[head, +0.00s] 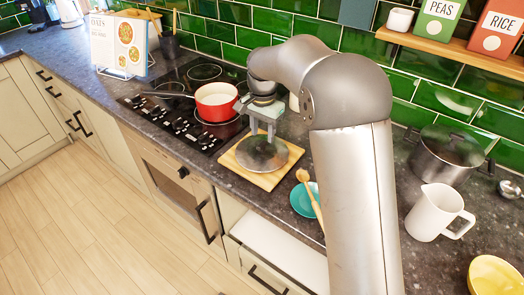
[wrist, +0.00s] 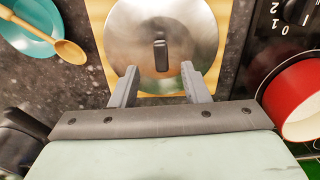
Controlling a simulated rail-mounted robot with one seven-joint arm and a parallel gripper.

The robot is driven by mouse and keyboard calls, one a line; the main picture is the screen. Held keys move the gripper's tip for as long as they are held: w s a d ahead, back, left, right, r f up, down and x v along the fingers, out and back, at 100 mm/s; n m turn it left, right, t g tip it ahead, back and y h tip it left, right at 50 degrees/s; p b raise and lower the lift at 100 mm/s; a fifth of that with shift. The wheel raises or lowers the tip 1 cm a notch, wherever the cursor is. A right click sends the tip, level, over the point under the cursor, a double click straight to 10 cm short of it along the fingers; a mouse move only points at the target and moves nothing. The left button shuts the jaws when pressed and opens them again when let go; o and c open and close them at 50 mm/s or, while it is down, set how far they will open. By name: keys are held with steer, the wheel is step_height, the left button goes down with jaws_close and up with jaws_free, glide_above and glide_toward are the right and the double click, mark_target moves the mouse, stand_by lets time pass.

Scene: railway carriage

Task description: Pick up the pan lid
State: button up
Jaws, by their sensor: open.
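The pan lid (head: 262,153) is a round, shiny metal disc lying on a wooden board on the counter. In the wrist view the lid (wrist: 190,25) has a short dark handle (wrist: 161,56) standing at its middle. My gripper (wrist: 158,75) is open and empty, its two grey fingers apart, one to each side of the handle's line and a little short of it. In the head view my gripper (head: 263,133) points down over the lid. I cannot tell whether the fingertips touch the lid.
The wooden board (head: 239,166) is beside the black hob, where a red pan (head: 216,104) stands. A teal bowl (head: 302,200) with a wooden spoon (head: 309,190) is right of the board. A steel pot (head: 446,158), white jug (head: 436,213) and yellow bowl (head: 494,277) stand further right.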

mark_target(262, 143)
step_height(262, 143, down, 4)
steer(key=shift+a+f+p, duration=0.1)
steer(key=shift+p, duration=0.35)
jaws_close()
